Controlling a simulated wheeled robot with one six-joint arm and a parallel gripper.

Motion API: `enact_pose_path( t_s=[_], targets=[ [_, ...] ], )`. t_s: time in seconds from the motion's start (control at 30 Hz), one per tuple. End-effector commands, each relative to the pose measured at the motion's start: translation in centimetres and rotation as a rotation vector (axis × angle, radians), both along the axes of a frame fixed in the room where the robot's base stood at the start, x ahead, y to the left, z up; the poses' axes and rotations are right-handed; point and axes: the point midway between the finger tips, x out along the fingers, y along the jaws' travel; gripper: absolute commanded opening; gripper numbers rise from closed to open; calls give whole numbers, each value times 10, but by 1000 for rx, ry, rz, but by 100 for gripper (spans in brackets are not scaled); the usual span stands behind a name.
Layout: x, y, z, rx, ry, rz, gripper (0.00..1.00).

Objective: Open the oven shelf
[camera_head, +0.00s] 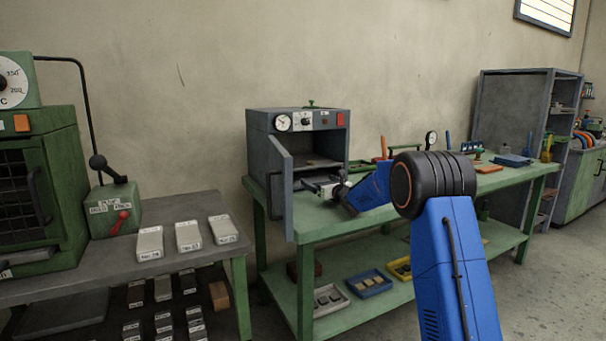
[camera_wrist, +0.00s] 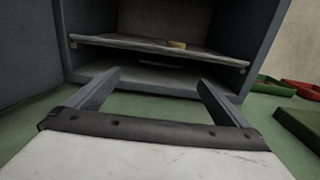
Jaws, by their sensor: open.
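The small blue-grey oven (camera_head: 297,122) stands on the green workbench, its door (camera_head: 280,184) swung open toward the left. Inside is a pale flat shelf (camera_wrist: 130,42) with a small tan round piece (camera_wrist: 177,44) on it; the shelf also shows in the head view (camera_head: 318,163). My gripper (camera_wrist: 158,77) is open and empty, its two fingers pointing at the oven opening just below the shelf's front edge. In the head view my gripper (camera_head: 318,186) is right in front of the opening, beside the open door. Whether a finger touches the oven is unclear.
The green workbench (camera_head: 350,219) carries tools and red and green trays (camera_wrist: 272,86) right of the oven. A grey table (camera_head: 180,264) with several pale blocks and a green furnace (camera_head: 65,185) is at the left. A lower shelf holds small bins.

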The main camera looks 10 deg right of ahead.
Motion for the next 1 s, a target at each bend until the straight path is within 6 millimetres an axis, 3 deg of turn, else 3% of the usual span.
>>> enact_pose_path(
  t_s=[0.7,1.0],
  targets=[
    [113,37,-1,3,2,0,100],
    [144,47,-1,2,2,0,100]
  ],
)
